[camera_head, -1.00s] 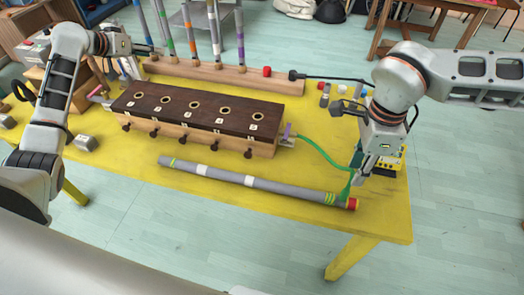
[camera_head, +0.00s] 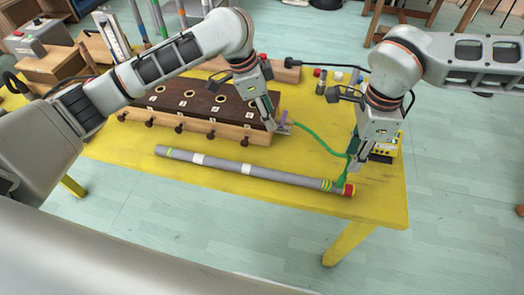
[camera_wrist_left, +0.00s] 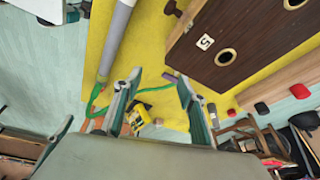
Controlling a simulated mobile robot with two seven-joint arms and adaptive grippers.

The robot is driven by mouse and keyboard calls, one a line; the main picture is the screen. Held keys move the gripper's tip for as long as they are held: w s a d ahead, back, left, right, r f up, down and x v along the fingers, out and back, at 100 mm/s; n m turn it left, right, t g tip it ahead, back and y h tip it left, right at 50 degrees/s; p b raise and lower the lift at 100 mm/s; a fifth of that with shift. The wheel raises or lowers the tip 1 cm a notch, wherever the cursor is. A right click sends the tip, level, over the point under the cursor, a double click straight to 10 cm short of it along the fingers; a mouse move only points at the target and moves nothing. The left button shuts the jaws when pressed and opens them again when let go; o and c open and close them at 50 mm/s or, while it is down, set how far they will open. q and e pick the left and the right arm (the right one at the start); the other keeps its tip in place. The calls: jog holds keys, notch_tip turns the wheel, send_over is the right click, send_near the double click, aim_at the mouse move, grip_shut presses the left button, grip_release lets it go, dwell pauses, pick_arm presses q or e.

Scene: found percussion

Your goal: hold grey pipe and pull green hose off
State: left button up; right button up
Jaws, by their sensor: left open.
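The long grey pipe (camera_head: 268,173), banded white and yellow-green with a red end at right, lies along the front of the yellow table. The green hose (camera_head: 318,143) runs from the box's right end to the pipe's right end. My left gripper (camera_head: 272,125) is open at the box's right end, by a purple piece (camera_head: 284,118) near the hose's far end. The left wrist view shows the pipe (camera_wrist_left: 117,35), the hose (camera_wrist_left: 96,95) and the open fingers (camera_wrist_left: 157,78). My right gripper (camera_head: 357,165) is beside the hose above the pipe's right end; its finger gap is unclear.
The dark-topped wooden box (camera_head: 190,101) with round holes stands behind the pipe, partly hidden by my left arm. A yellow device (camera_head: 388,146) is behind my right gripper. Small pieces (camera_head: 338,76) stand at the back right.

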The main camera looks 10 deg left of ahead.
aim_at(262, 169)
pick_arm(q)
jog(key=s+f+m+y, duration=0.1)
jog(key=s, duration=0.2)
jog(key=s+f+m+g+y, duration=0.1)
jog(key=s+f, duration=0.1)
jog(key=s, duration=0.1)
jog(key=s+d+f+m+y, duration=0.1)
jog(key=s, duration=0.2)
jog(key=shift+f+m+g, duration=0.3)
jog(key=shift+f, duration=0.05)
jog(key=shift+s+a+f, duration=0.1)
jog(key=shift+s+f, duration=0.15)
jog(key=shift+s, duration=0.05)
jog(key=shift+f, duration=3.8)
grip_shut()
